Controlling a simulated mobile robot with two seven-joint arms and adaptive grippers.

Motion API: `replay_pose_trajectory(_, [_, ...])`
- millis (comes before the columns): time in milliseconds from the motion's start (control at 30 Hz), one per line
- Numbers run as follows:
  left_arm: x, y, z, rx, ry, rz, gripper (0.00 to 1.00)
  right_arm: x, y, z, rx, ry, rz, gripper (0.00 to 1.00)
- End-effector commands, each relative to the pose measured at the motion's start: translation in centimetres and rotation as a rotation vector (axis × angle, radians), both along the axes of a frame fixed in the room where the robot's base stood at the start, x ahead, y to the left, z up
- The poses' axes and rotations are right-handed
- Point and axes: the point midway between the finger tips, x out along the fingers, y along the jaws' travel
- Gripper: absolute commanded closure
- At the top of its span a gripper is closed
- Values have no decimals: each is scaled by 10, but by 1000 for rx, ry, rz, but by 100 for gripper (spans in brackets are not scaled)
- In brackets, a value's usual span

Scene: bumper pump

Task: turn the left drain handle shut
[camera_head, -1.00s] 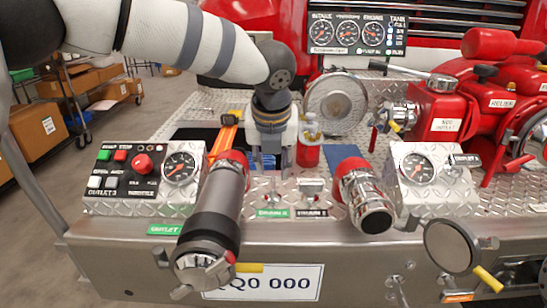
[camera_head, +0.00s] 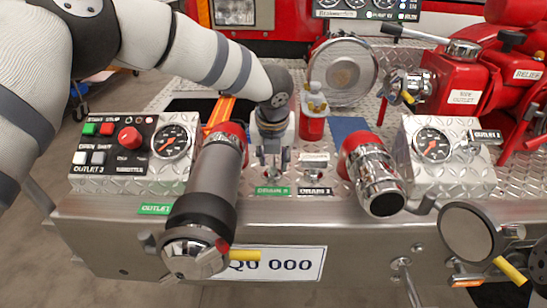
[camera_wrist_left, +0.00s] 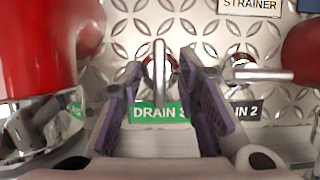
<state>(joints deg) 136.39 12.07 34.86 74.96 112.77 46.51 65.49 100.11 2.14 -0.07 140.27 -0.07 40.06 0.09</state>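The left drain handle (camera_wrist_left: 159,72) is a thin metal lever above the green DRAIN 3 label (camera_wrist_left: 158,113). It points straight up and down in the left wrist view. My left gripper (camera_wrist_left: 161,82) is open, with one purple-padded finger on each side of this handle. I see no clear contact. In the head view, my left gripper (camera_head: 273,150) is over the green label (camera_head: 273,191) and largely hides the handle. The right drain handle (camera_wrist_left: 262,74), above the DRAIN 2 label, lies sideways just right of the right finger. My right gripper is not in view.
A large outlet pipe (camera_head: 214,185) stands close left of my left gripper, and a shorter red-and-chrome outlet (camera_head: 372,175) stands to the right. A small red cylinder (camera_head: 313,115) is behind the drain handles. Gauge panels flank both sides.

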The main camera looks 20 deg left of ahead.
Motion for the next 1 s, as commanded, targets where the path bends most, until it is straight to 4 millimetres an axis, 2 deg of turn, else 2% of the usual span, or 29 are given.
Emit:
replay_pose_trajectory(133, [0,0,1,0,-1,0,72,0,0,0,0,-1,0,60])
replay_pose_trajectory(200, [0,0,1,0,-1,0,88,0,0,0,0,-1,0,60])
replay_pose_trajectory(267, [0,0,1,0,-1,0,100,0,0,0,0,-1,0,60])
replay_pose_trajectory(667, [0,0,2,-1,-1,-31,100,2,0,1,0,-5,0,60])
replay_pose_trajectory(1000, [0,3,2,-3,-1,-254,100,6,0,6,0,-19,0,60])
